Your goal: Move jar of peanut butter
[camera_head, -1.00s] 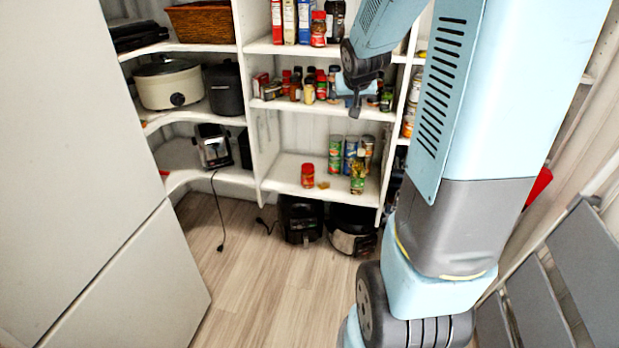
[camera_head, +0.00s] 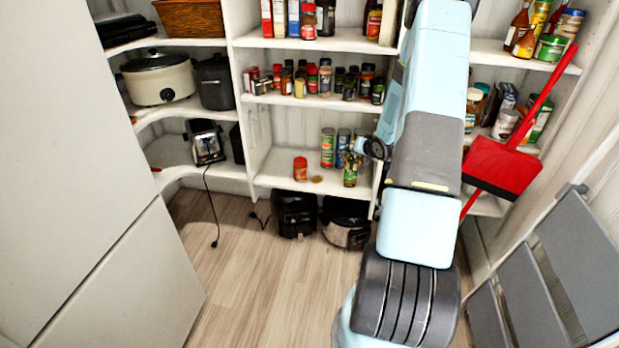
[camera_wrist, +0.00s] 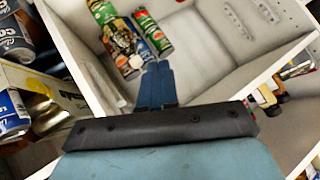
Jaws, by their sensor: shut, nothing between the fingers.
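A short red jar with a red lid (camera_head: 300,169), which looks like the peanut butter, stands upright on the low middle shelf (camera_head: 275,178). A similar red jar (camera_head: 309,22) stands on a higher shelf; I cannot tell for sure which one holds peanut butter. My gripper (camera_wrist: 155,68) is shut and empty in the wrist view, its blue fingers together and pointing toward several upright cans and tubes. In the head view, my arm largely hides the gripper, right of the low shelf's tubes. I cannot make out the red jar clearly in the wrist view.
A green tube (camera_head: 327,148) and other containers stand right of the low red jar, with a small brownish item (camera_head: 317,179) nearby. Spice jars fill the shelf above. Appliances (camera_head: 295,214) sit on the floor below. A red dustpan (camera_head: 500,168) is at right.

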